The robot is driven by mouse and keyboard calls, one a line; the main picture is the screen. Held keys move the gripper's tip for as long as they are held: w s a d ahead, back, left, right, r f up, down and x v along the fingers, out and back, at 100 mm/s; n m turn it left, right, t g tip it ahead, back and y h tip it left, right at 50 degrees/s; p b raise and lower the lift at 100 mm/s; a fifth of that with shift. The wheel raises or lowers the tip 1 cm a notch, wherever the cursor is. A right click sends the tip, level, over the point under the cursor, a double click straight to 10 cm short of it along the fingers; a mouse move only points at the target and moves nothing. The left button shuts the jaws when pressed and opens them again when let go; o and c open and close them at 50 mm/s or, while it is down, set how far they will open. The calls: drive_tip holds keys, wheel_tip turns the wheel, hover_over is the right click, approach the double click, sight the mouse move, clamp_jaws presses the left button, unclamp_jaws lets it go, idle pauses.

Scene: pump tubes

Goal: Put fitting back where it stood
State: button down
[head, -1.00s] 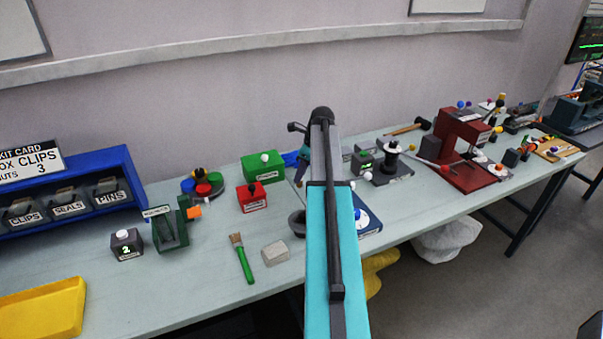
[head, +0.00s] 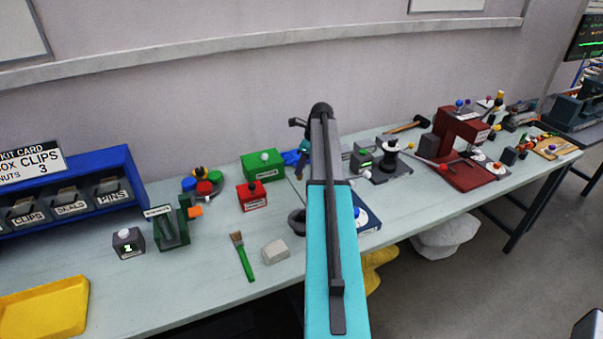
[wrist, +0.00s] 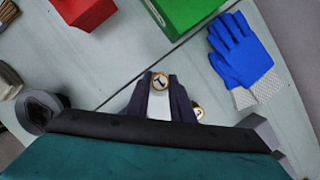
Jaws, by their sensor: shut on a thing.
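In the wrist view my gripper (wrist: 160,100) is shut on the fitting (wrist: 159,98), a pale piece with a round brass-coloured end bearing a dark mark. The fitting sits between the two dark fingers, above the grey bench by a seam line. I cannot tell whether it touches the bench. A second brass-coloured round piece (wrist: 197,111) shows just right of the fingers, partly hidden. In the head view my own arm hides the gripper and the fitting.
A dark cup (wrist: 41,111) stands left of my gripper. A red box (head: 252,196) and a green box (head: 263,165) stand beyond it. A blue glove (wrist: 240,52) lies to the right. A brush (head: 242,257) and a pale block (head: 275,252) lie nearer the front edge.

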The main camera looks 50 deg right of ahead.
drive_tip(key=shift+f+p, duration=0.7)
drive_tip(key=shift+f, duration=0.9)
drive_tip(key=shift+f, duration=0.1)
drive_tip(key=c, duration=1.5)
unclamp_jaws()
drive_tip(key=shift+c, duration=0.2)
drive_tip(key=b+v, duration=0.3)
drive_tip(key=v, duration=0.9)
